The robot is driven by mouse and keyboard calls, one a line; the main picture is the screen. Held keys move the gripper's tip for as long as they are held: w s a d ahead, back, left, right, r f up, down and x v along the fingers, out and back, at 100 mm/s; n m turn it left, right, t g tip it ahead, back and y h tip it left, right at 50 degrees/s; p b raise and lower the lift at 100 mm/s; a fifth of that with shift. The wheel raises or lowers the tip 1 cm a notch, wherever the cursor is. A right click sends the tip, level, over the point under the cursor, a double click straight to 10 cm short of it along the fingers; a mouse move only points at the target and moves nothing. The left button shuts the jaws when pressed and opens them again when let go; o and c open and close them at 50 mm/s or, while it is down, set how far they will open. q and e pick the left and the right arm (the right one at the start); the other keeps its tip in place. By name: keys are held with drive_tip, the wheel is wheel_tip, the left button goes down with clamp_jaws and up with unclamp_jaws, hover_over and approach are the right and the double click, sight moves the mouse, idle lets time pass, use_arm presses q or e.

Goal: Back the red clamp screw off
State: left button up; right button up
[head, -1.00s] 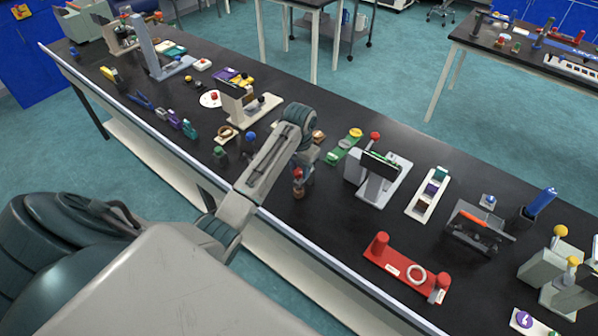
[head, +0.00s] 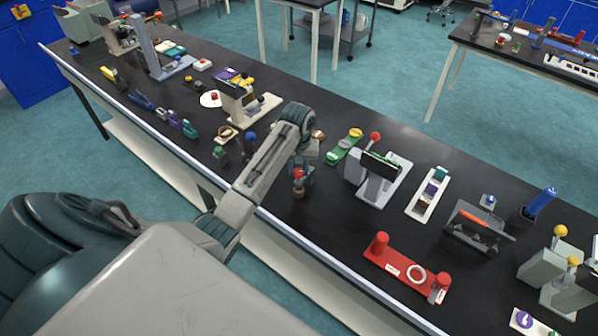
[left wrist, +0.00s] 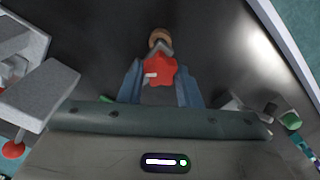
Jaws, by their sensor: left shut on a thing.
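The red clamp screw (left wrist: 160,70) has a lobed red head and sits between the two blue-grey fingers of my left gripper (left wrist: 160,88) in the left wrist view. The fingers are shut on it from both sides. A brownish round part (left wrist: 158,38) shows just beyond the screw. In the head view the red screw (head: 298,174) is a small red spot under my left wrist, low over the near edge of the black bench. My left gripper (head: 299,181) partly hides the clamp there. My right gripper is in neither view.
A red stand with a white ring (head: 400,268) lies at the front right of the bench (head: 335,215). A grey device with a red ball knob (head: 378,175) stands to the right of the gripper. Small green and blue-topped pieces (head: 220,153) stand to its left.

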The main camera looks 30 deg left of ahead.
use_arm(q)
drive_tip(key=n, duration=0.2)
drive_tip(key=shift+a+n, duration=0.1)
drive_tip(key=shift+n, duration=0.2)
drive_tip(key=shift+n, duration=0.5)
drive_tip(key=o, duration=0.9)
drive_tip(key=shift+s+n, duration=0.1)
drive_tip(key=shift+n, duration=0.3)
